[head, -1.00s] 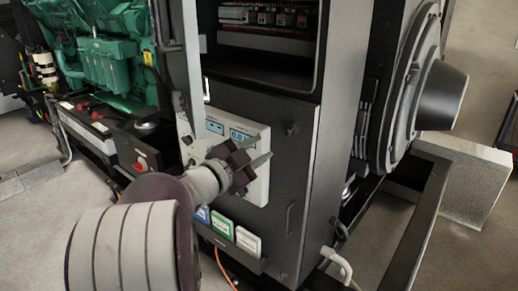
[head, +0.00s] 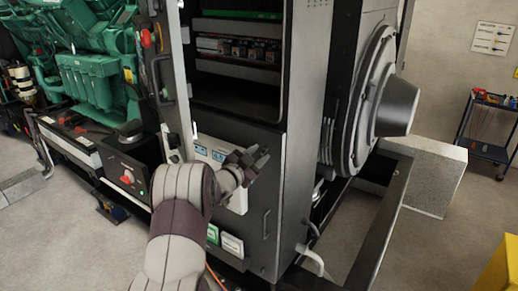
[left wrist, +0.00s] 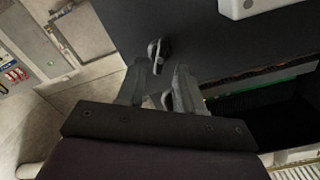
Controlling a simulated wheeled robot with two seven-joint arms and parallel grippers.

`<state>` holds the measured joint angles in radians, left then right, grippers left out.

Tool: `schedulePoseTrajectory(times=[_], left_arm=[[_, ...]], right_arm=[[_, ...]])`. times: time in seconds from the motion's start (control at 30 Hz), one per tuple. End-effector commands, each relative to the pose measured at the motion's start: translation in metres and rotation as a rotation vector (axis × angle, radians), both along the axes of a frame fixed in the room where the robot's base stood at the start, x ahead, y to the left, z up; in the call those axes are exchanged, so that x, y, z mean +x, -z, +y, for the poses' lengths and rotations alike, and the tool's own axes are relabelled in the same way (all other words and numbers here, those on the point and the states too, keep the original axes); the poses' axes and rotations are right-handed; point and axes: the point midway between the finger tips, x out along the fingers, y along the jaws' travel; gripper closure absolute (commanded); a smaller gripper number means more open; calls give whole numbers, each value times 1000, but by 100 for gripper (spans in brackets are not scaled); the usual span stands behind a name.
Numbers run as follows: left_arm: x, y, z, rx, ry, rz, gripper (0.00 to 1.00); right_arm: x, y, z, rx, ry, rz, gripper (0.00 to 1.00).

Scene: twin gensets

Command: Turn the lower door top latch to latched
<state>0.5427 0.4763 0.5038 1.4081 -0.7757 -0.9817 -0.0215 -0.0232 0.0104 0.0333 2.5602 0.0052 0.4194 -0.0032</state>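The lower door (head: 259,195) is the dark panel under the open upper bay of the cabinet, and it looks closed. In the left wrist view its dark face (left wrist: 205,38) carries the top latch (left wrist: 158,51), a small dark knob with a lighter lever. My left gripper (head: 262,155) is at the door's upper right, in front of where the latch sits, hiding it in the head view. In the left wrist view the gripper (left wrist: 161,70) is open, its fingertips just short of the latch. I cannot tell whether they touch it. My right gripper is out of view.
A pale display box (head: 238,201) is on the door beside my gripper, with a vertical handle (head: 266,223) lower right. The open upper bay (head: 235,95) is above. A green engine (head: 90,65) stands left and a round dark housing (head: 398,105) right.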

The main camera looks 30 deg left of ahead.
Motion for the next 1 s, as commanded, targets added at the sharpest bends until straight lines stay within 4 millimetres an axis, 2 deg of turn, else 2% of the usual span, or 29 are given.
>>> schedulePoseTrajectory(times=[0.13, 0.37, 0.47, 0.5, 1.0], left_arm=[[9, 0, -1, -1, 0, 1, 64], [10, 1, -1, -1, 0, 1, 64], [10, 1, -1, -1, 0, 1, 93], [10, 1, -1, 0, 0, 1, 100], [10, -2, -2, 37, 3, -10, 100]], right_arm=[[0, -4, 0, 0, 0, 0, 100], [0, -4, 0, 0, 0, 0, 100], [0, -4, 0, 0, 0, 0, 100], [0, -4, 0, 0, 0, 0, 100], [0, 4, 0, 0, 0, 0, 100]])
